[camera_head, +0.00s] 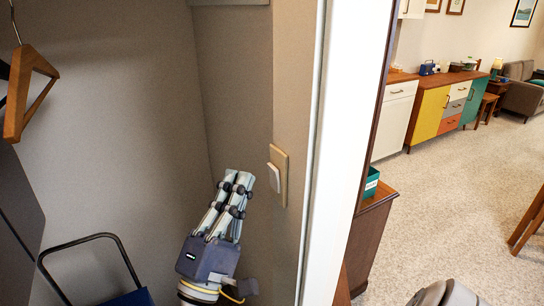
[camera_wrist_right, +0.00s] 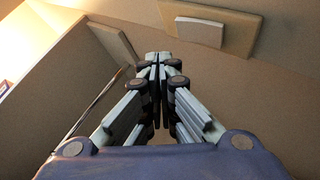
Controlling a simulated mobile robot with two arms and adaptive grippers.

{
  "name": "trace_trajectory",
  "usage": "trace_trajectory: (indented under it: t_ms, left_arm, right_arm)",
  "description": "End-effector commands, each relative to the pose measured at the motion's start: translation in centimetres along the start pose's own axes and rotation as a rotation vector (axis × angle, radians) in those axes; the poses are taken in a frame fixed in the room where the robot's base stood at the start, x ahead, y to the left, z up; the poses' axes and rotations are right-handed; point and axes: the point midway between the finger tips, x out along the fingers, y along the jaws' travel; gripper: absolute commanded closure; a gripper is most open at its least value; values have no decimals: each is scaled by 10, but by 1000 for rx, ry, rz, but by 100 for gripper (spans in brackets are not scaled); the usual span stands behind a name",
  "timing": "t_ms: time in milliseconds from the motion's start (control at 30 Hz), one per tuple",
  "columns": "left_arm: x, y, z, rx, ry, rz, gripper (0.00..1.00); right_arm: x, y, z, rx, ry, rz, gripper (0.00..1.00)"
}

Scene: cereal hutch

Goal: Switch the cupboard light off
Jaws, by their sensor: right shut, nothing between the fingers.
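The light switch is a pale rocker (camera_head: 274,177) on a tan backing plate (camera_head: 281,163), fixed to the cupboard's side wall in the head view. In the right wrist view the rocker (camera_wrist_right: 200,32) and its plate (camera_wrist_right: 235,28) show at the top, beyond the fingertips and to their right. My right gripper (camera_head: 238,181) is shut and empty, just left of the switch and pointing up. A gap shows between its fingertips (camera_wrist_right: 155,62) and the rocker in the wrist view. My left gripper is not in view.
A wooden hanger (camera_head: 27,90) hangs at the upper left. A dark-framed folding chair or stool (camera_head: 100,238) stands at the lower left. The white door frame (camera_head: 345,130) rises right of the switch. Beyond it lie a wooden cabinet (camera_head: 370,235) and open carpet (camera_head: 440,200).

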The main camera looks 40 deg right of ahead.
Motion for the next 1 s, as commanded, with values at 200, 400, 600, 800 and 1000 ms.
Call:
trace_trajectory:
  t_ms: [200,400,600,800,1000]
  left_arm:
    - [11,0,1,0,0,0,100]
    - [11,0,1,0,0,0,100]
    - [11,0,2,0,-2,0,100]
    - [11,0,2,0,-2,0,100]
    - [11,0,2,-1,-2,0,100]
  right_arm:
    - [9,-12,8,0,0,0,100]
    - [12,-12,10,1,0,0,100]
    - [12,-12,10,1,0,0,100]
    - [12,-12,10,1,0,0,100]
    - [12,-12,10,1,0,0,100]
